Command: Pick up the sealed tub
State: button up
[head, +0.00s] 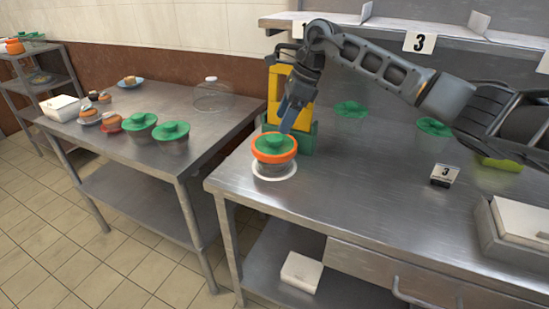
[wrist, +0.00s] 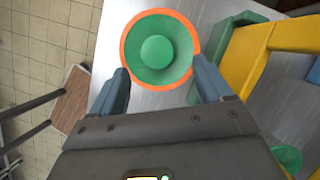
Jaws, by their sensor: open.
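A tub (head: 274,148) with a green lid and an orange band around its rim stands upright on the steel counter, within a white ring (head: 274,173). In the wrist view the same tub (wrist: 158,52) shows from above, with a round green knob in the middle of its lid. My gripper (head: 288,118) is above the tub in the head view, pointing down. In the wrist view my gripper (wrist: 162,82) is open, its two blue-grey fingers apart at the near edge of the tub. Whether a finger touches the rim I cannot tell.
A yellow and green stand (head: 304,135) is close behind and right of the tub. The left table holds more green-lidded tubs (head: 170,131) and a glass dome (head: 213,95).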

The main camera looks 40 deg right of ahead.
aim_at(275, 137)
jog(key=shift+p+x, duration=0.45)
jog(key=shift+x, duration=2)
jog(key=shift+s+a, duration=0.1)
jog(key=shift+a, duration=0.1)
grip_shut()
